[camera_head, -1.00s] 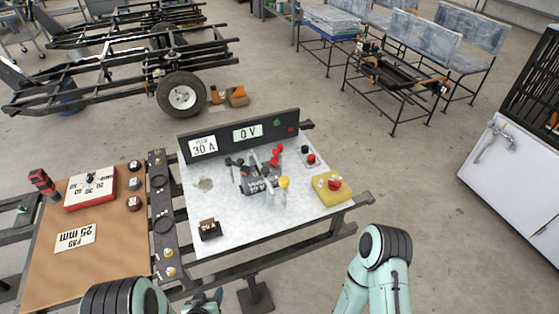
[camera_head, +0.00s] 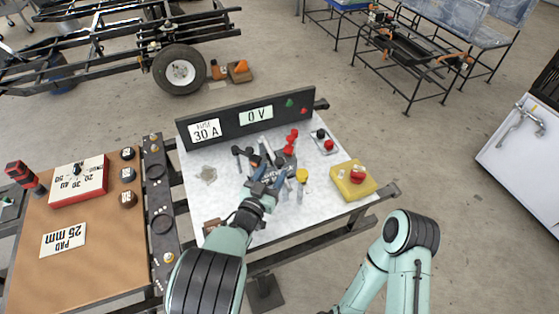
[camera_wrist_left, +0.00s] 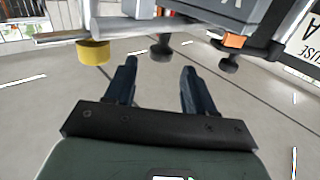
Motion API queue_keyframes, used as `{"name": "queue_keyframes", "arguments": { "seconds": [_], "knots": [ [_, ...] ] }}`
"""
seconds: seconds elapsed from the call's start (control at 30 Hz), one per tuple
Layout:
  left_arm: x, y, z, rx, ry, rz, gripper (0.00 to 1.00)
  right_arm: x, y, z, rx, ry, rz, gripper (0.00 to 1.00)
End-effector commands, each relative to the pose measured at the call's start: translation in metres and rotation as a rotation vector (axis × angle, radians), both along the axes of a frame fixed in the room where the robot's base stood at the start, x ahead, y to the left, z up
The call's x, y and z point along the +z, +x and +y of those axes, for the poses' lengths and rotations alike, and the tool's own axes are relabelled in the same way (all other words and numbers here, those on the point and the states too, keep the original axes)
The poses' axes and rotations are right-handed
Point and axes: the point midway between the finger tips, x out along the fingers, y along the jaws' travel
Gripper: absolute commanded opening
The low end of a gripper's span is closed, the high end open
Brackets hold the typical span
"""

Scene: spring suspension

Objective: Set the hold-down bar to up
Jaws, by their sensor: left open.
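A grey clamp-like device stands mid-panel, with red knobs (camera_head: 290,142) at its back right, black knobs (camera_head: 238,152) at its left and a yellow knob (camera_head: 302,175) at its front right. I cannot tell which of its parts is the hold-down bar. My left gripper (camera_head: 268,180) reaches in at the device's front and hides part of it. In the left wrist view the gripper (camera_wrist_left: 155,72) is open and empty. The yellow knob (camera_wrist_left: 93,52) and a dark knob (camera_wrist_left: 160,48) sit just beyond its fingertips, under a grey body (camera_wrist_left: 200,25). My right gripper is out of view.
The white panel (camera_head: 215,200) carries a yellow box with a red button (camera_head: 355,180) at the right. A brown board (camera_head: 90,240) with a red dial box (camera_head: 78,182) lies left.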

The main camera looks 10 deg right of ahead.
Motion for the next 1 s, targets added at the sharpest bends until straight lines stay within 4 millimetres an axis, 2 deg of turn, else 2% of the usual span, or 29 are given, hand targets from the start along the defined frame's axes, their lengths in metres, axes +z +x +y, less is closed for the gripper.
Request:
{"name": "queue_keyframes", "arguments": {
  "seconds": [0.1, 0.3, 0.5, 0.77, 0.9, 0.93, 1.0],
  "knots": [
    [-0.001, 0.019, -0.014, -0.002, 0.001, -0.002, 0.54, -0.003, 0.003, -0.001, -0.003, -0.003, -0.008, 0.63],
    [-0.001, 0.040, -0.027, 0.000, 0.001, 0.000, 0.54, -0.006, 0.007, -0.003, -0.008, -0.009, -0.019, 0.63],
    [0.000, 0.048, -0.032, 0.001, 0.000, 0.001, 0.54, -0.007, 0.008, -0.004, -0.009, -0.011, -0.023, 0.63],
    [0.000, 0.049, -0.033, 0.001, 0.000, 0.001, 0.54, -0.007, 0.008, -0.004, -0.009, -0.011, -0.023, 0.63],
    [0.000, 0.048, -0.033, 0.001, 0.000, 0.001, 0.09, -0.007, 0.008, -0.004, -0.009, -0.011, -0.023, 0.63],
    [0.000, 0.048, -0.033, 0.001, 0.000, 0.001, 0.00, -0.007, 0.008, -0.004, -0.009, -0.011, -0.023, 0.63],
    [0.000, 0.048, -0.033, 0.001, 0.000, 0.001, 0.00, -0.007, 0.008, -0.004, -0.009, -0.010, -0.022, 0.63]
  ]
}}
